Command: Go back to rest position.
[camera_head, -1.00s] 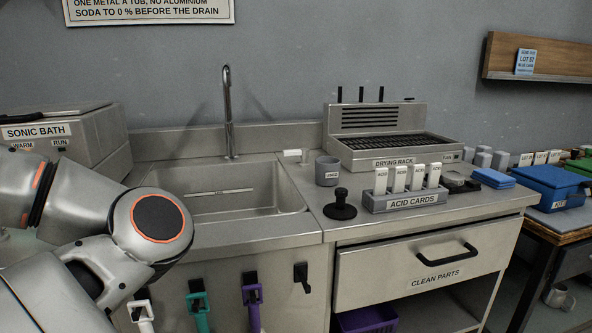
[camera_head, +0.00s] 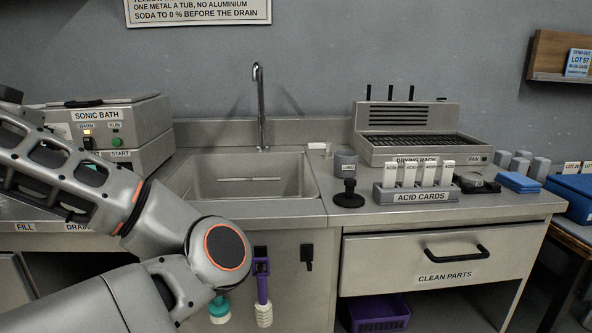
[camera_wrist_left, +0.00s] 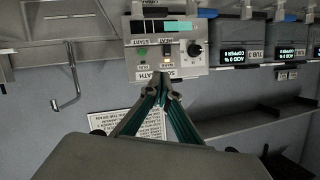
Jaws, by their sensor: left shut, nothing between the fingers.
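My left arm comes in from the left of the head view, bent at the elbow, its forearm reaching to the upper left edge. Its gripper (camera_wrist_left: 163,92) shows in the left wrist view, its dark green fingers together and empty. The fingertips appear in front of the sonic bath's panel (camera_wrist_left: 165,52), which shows upside down there; I cannot tell the distance. In the head view the sonic bath (camera_head: 110,118) stands at the left behind the forearm. My right gripper is out of view.
The sink (camera_head: 250,178) and faucet (camera_head: 261,105) are right of the arm. The counter holds a grey cup (camera_head: 345,164), a black knob-like tool (camera_head: 349,196), acid cards (camera_head: 418,195) and a drying rack (camera_head: 420,150). Brushes (camera_head: 263,290) hang below the sink. Displays (camera_wrist_left: 238,57) line the wrist view's top right.

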